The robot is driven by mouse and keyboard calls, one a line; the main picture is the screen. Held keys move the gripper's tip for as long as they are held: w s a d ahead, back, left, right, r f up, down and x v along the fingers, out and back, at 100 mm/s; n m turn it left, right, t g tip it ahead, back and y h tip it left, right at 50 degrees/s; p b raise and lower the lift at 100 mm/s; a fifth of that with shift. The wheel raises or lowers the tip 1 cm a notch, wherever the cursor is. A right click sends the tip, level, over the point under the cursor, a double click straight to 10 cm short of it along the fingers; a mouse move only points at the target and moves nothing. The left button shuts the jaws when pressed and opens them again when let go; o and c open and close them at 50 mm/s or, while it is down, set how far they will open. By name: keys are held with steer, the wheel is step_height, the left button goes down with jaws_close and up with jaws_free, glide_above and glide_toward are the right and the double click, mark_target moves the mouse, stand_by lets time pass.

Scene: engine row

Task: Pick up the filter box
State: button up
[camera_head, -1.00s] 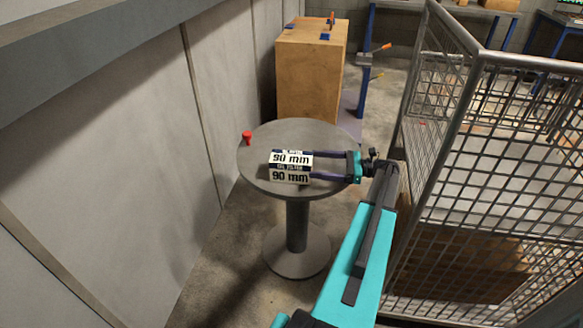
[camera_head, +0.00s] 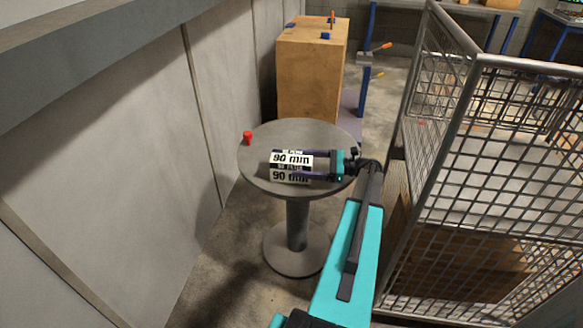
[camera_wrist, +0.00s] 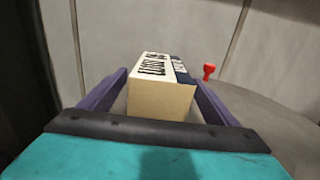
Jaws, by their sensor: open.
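The filter box (camera_head: 292,167) lies on the round grey table (camera_head: 262,181). It is white and dark with "90 mm" lettering. My gripper (camera_head: 305,166) reaches in from the right at table height, its purple fingers along two sides of the box. In the wrist view the box (camera_wrist: 160,98) stands between the two fingers (camera_wrist: 162,95), its plain cream end facing the palm. The fingers are open, with a gap visible on the left side. Whether either finger touches the box is not clear.
A small red object (camera_head: 247,137) stands at the table's left edge; it also shows in the wrist view (camera_wrist: 208,72). A wire cage (camera_head: 490,190) stands close on the right. A grey wall (camera_head: 130,150) runs along the left. A wooden cabinet (camera_head: 308,75) stands behind.

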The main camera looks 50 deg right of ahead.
mark_target(292, 157)
steer(key=shift+p+x, duration=0.45)
steer(key=shift+x, duration=1.65)
steer(key=c, duration=1.5)
steer(key=shift+r, duration=0.15)
steer(key=shift+r, duration=0.7)
steer(key=shift+r+b, duration=0.45)
steer(key=shift+r, duration=0.5)
steer(key=s+a+r+b, duration=0.1)
steer(key=s+a+b, duration=0.1)
steer(key=s+a, duration=0.7)
steer(key=s, duration=0.4)
steer(key=shift+a+r, duration=0.2)
steer(key=shift+r, duration=0.05)
